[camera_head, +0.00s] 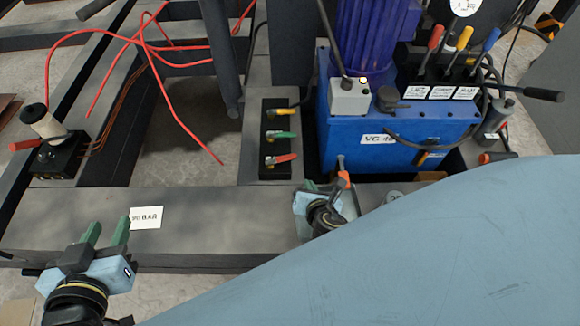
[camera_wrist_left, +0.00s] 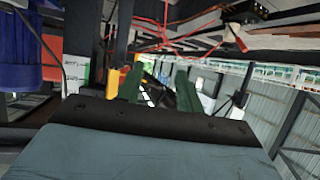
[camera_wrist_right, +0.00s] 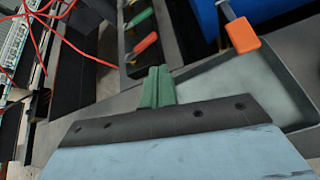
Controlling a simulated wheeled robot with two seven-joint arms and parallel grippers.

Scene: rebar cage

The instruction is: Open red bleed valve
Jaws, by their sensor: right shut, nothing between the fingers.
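The red-handled valve (camera_head: 281,159) is the lowest of three on a black panel, its lever pointing right and slightly up. In the right wrist view, the red lever (camera_wrist_right: 145,43) lies beyond my fingertips. My right gripper (camera_head: 312,187) is shut and empty, below and right of the red lever and apart from it in the picture. In its wrist view the green fingers (camera_wrist_right: 157,86) are together. My left gripper (camera_head: 106,231) is open and empty over the front beam at left, far from the panel.
Yellow (camera_head: 281,111) and green (camera_head: 281,134) valves sit above the red one. An orange-handled lever (camera_head: 343,180) stands right beside my right gripper, below the blue power unit (camera_head: 350,150). A winch-like black box (camera_head: 57,156) and red hoses lie left. A label (camera_head: 146,217) marks the front beam (camera_head: 200,215).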

